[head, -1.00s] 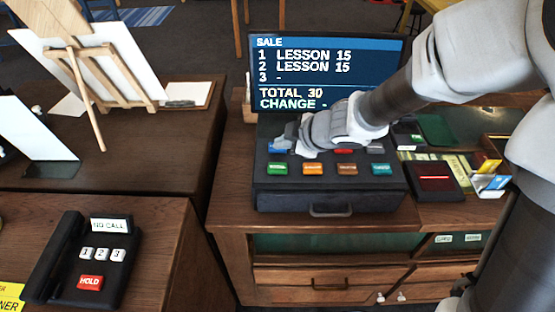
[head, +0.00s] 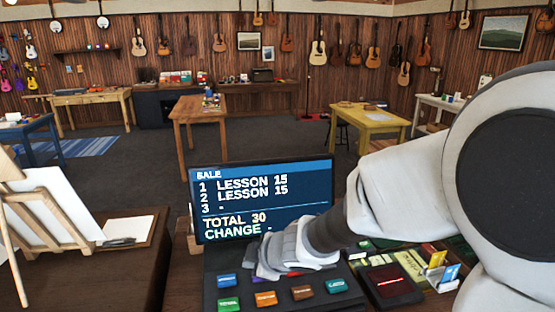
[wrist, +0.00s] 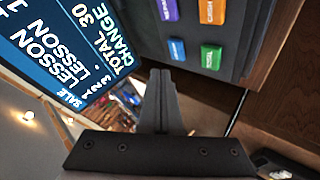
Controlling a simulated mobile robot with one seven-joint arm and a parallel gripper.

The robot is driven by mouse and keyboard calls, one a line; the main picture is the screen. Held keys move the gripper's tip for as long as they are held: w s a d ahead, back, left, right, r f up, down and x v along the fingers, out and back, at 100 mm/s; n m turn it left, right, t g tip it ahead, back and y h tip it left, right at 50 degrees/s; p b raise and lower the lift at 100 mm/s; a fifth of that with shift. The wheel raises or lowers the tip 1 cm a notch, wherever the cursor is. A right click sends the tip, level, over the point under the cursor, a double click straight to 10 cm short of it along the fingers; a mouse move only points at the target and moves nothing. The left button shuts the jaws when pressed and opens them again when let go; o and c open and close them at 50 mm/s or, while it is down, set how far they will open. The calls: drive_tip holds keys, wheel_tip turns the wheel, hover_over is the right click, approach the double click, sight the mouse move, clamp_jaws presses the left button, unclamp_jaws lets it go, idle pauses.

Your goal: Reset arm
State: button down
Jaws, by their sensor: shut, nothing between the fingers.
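My gripper (head: 262,272) is shut and empty, low over the back row of keys of the black cash register (head: 240,284) in the head view. My arm reaches in from the right and hides some keys. In the wrist view my closed fingers (wrist: 160,95) point toward the gap between the screen and the key panel (wrist: 240,40). I cannot tell whether the fingertips touch anything. The register screen (head: 262,200) reads SALE, LESSON 15 twice, TOTAL 30 and a blank CHANGE.
A card reader (head: 387,284) with a red line stands right of the register, with cards (head: 440,268) beside it. An easel with a white canvas (head: 55,210) stands at left. Wooden (head: 200,108) and yellow (head: 370,120) tables stand beyond, with open floor between.

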drive_tip(key=s+d+r+m+t+h, duration=0.1)
drive_tip(key=s+d+r+m+h, duration=0.15)
drive_tip(key=d, duration=0.35)
drive_tip(key=s+d+r+m+h, duration=0.1)
drive_tip(key=d+r+m+h, duration=0.1)
drive_tip(key=d+r+m, duration=0.35)
drive_tip(key=s+d+r+m+t+h, duration=0.1)
drive_tip(key=s+d+r+m+h, duration=0.15)
drive_tip(key=d, duration=0.55)
drive_tip(key=s+d+m+g+y+b, duration=0.1)
drive_tip(key=s+m, duration=0.6)
drive_tip(key=s, duration=0.8)
drive_tip(key=d+f+g, duration=0.1)
drive_tip(key=g, duration=0.1)
drive_tip(key=shift+s+g, duration=0.15)
drive_tip(key=shift+g, duration=0.15)
drive_tip(key=shift+s, duration=0.1)
